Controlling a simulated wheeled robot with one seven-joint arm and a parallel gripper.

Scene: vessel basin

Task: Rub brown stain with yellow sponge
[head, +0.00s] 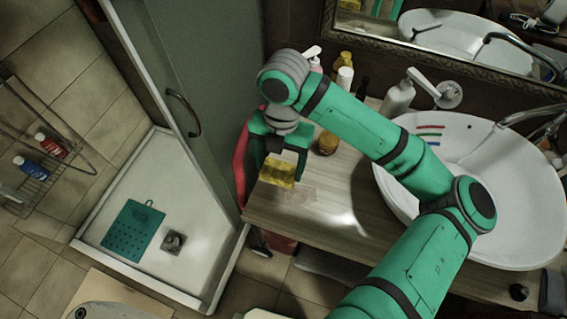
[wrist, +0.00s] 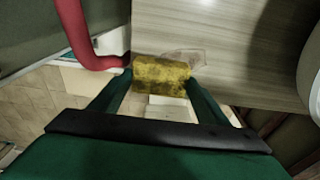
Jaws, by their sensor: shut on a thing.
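The yellow sponge (head: 277,174) is between the jaws of my gripper (head: 284,158), over the left end of the wooden counter (head: 340,215). In the wrist view my gripper (wrist: 160,85) is shut on the sponge (wrist: 161,76). A faint brown stain (head: 299,193) lies on the counter just right of the sponge. In the wrist view the stain (wrist: 188,55) shows just beyond the sponge, partly hidden by it. I cannot tell whether the sponge touches the counter.
A red hose or rail (head: 240,165) runs beside the counter's left edge, close to my gripper. Bottles (head: 345,78) stand at the back. A white basin (head: 510,190) is on the right. A shower tray (head: 185,215) lies left. The counter front is clear.

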